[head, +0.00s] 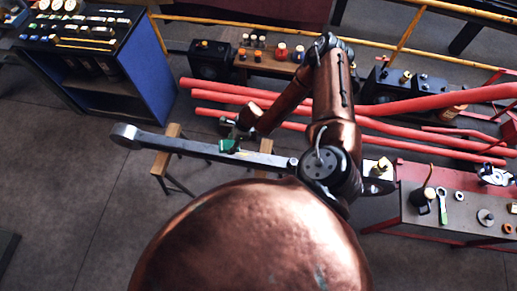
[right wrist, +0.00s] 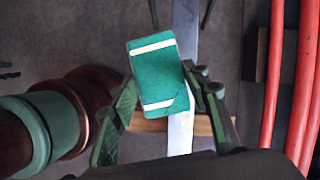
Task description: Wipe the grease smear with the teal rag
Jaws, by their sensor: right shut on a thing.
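The teal rag (right wrist: 155,75) is a folded pad with two cream stripes in the right wrist view. It shows small and green on the rod in the head view (head: 229,146). My right gripper (right wrist: 162,90) is shut on it, one dark green finger on each side. In the head view my right gripper (head: 236,137) is over the middle of a long grey metal rod (head: 180,145). The rag overlaps the rod; I cannot tell whether they touch. I cannot make out the grease smear. My left gripper is not in view.
Wooden supports (head: 172,135) stand beneath the rod. Red pipes (head: 400,131) run behind it. A blue-sided cabinet (head: 142,70) stands at upper left. Open floor lies at left.

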